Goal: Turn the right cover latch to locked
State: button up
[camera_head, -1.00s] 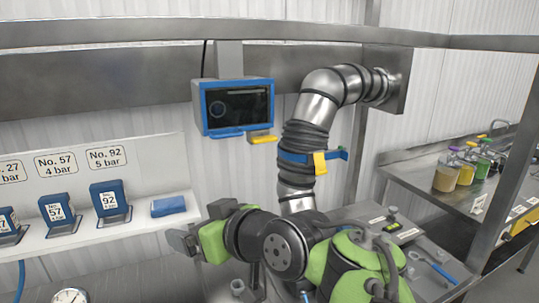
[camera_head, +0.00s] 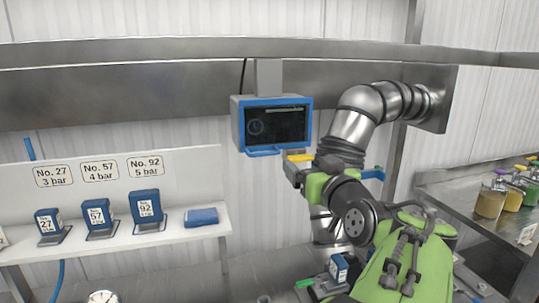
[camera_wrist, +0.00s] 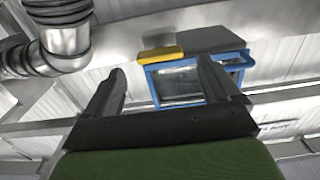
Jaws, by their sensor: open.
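I cannot make out for sure which part is the right cover latch. A yellow tab (camera_head: 300,157) sits under the lower right corner of the blue-framed screen (camera_head: 272,124). The tab also shows in the wrist view (camera_wrist: 161,54), with the screen (camera_wrist: 188,84) behind it. My gripper (camera_head: 293,170) is open with nothing between its fingers, just below the tab in the head view. In the wrist view, my gripper (camera_wrist: 160,68) has its two dark fingers apart, with the screen showing between them. My arm hides most of the lower machine and the duct's clamp.
A silver duct (camera_head: 352,124) with a blue clamp end (camera_head: 373,173) stands close on the right. A shelf (camera_head: 110,246) with several blue packs is at left. Jars (camera_head: 490,203) stand on a side counter at far right. A steel beam (camera_head: 200,53) crosses above.

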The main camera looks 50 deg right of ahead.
aim_at(303, 159)
jog(key=x, duration=0.3)
jog(key=shift+w+d, duration=0.1)
jog(key=shift+c, duration=0.4)
jog(key=c, duration=1)
